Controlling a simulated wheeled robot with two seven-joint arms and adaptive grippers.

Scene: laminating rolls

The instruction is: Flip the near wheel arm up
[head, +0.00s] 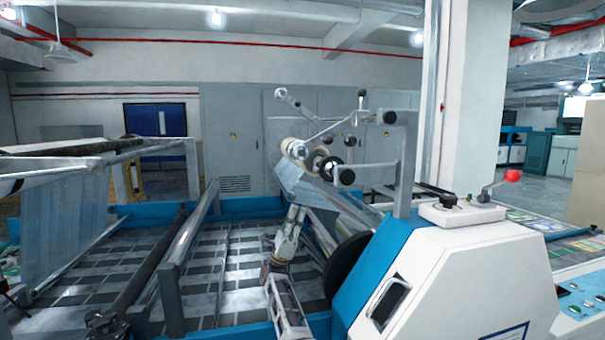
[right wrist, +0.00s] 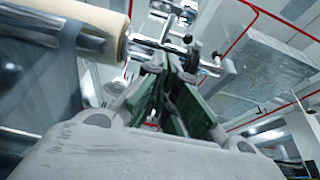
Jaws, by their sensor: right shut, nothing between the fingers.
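The wheel arms are thin metal rods on a crossbar above the film web, with dark wheels and knobs. The near wheel arm (head: 342,126) slopes up toward a dark knob, close to the upright post; a farther arm (head: 296,103) rises behind it. My right gripper (head: 299,207) is raised below the rods, beside the film, small in the head view. In the right wrist view the gripper (right wrist: 167,62) is shut and empty, its green-sided fingers pointing up at the rods and wheels (right wrist: 195,48). Whether it touches them is unclear. My left gripper is not in view.
The white and blue machine housing (head: 450,275) stands at right, with a red-knobbed lever (head: 512,176). Metal rails (head: 190,235) cross at left.

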